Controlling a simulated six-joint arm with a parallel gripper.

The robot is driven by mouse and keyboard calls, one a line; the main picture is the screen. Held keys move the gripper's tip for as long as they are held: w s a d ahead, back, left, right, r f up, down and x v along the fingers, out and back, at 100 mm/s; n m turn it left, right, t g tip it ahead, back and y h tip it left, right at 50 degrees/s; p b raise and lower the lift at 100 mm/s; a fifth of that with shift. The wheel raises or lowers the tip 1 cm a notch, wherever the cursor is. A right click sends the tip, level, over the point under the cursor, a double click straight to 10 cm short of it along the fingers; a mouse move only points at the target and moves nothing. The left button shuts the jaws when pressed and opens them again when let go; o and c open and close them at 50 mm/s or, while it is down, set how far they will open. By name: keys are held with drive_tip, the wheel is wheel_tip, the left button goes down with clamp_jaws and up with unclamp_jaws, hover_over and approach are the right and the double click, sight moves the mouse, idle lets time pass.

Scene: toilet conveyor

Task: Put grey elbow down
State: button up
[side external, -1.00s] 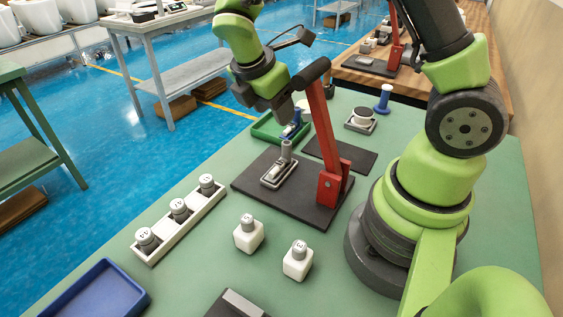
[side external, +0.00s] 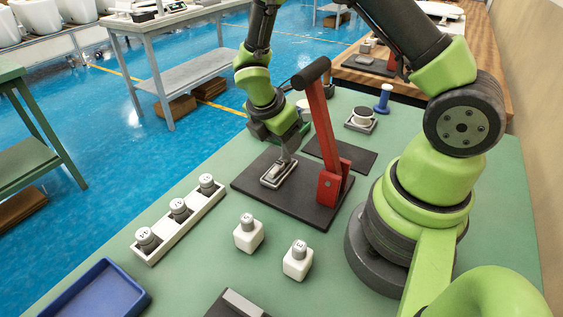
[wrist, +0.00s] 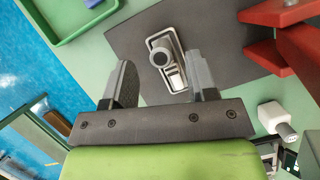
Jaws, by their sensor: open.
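The grey elbow (wrist: 159,58) sits in a light-rimmed holder (wrist: 178,82) on a dark plate (wrist: 220,25). In the side view the elbow (side external: 286,158) stands upright out of the holder (side external: 270,181), its top partly hidden by my gripper. My gripper (wrist: 162,78) is open and empty. Its two fingers stand apart to either side of the elbow in the wrist view. In the side view my gripper (side external: 291,145) is close above the elbow; I cannot tell whether it touches.
A red lever post (side external: 322,125) stands on the dark plate just right of my gripper. A green tray (wrist: 60,38) lies behind. A white rack (side external: 181,222) with grey-capped pieces and two white blocks (side external: 248,237) stand in front. A blue tray (side external: 100,292) is front left.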

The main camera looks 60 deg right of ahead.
sight(286, 156)
drive_tip(key=x, duration=0.3)
drive_tip(key=shift+s+f, duration=0.1)
drive_tip(key=shift+f, duration=0.15)
drive_tip(key=shift+c, duration=0.2)
clamp_jaws()
drive_tip(key=shift+r, duration=0.15)
